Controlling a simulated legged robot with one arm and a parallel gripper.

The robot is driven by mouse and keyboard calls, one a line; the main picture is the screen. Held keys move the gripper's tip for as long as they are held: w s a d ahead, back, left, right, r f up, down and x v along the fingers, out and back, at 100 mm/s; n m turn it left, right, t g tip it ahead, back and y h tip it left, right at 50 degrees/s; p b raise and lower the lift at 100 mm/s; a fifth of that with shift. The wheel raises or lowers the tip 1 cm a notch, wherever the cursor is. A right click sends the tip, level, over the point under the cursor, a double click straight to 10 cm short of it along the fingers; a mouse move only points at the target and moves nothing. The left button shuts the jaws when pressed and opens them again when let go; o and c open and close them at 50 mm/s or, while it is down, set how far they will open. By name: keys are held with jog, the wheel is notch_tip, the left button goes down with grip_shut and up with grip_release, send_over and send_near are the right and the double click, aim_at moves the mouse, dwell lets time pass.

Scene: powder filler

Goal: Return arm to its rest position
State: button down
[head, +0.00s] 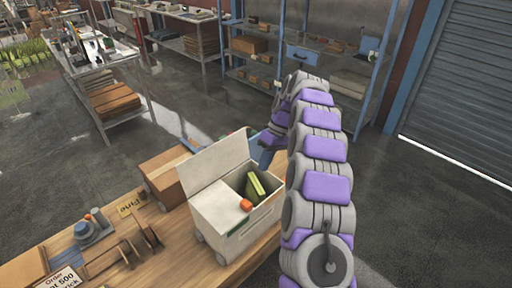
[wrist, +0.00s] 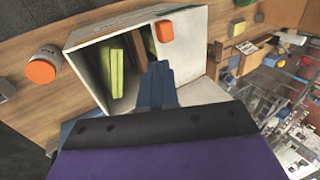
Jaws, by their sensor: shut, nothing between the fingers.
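My arm (head: 325,185), grey with purple pads, stretches up from the lower right of the head view and bends over behind the white box. My gripper (wrist: 158,68) shows in the wrist view as blue fingers, shut and empty, in front of the open box. In the head view only a blue part of the gripper (head: 266,158) shows behind the box; its fingertips are hidden there. I cannot tell whether the fingers touch the box.
The open white box (head: 222,222) stands on a wooden table (head: 185,255), holding a yellow-green item (head: 256,186). An orange cap (head: 246,204) is at its rim. A cardboard box (head: 165,172) stands beside it. Shelves (head: 235,75) stand behind; grey floor (head: 410,190) right is clear.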

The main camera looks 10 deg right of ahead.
jog(key=shift+s+r, duration=0.1)
jog(key=shift+r, duration=0.05)
jog(key=s+a+r+m+h+b, duration=0.15)
jog(key=s+r, duration=0.25)
jog(key=s, duration=0.5)
jog(key=s+a+r+m+b, duration=0.1)
jog(key=s+a+r+b, duration=0.15)
jog(key=s, duration=0.75)
jog(key=s+d+f+m+h, duration=0.1)
jog(key=s+f, duration=0.1)
jog(key=s, duration=0.6)
jog(key=s+d+f+m+h+b, duration=0.1)
jog(key=s+d+f+m, duration=0.1)
jog(key=s, duration=0.7)
jog(key=s+d+f+m+t+h+b, duration=0.1)
jog(key=s+d+f, duration=0.1)
jog(key=s, duration=0.6)
jog(key=shift+s+d+f+m, duration=0.2)
jog(key=shift+s+f+m, duration=0.15)
jog(key=shift+f, duration=0.4)
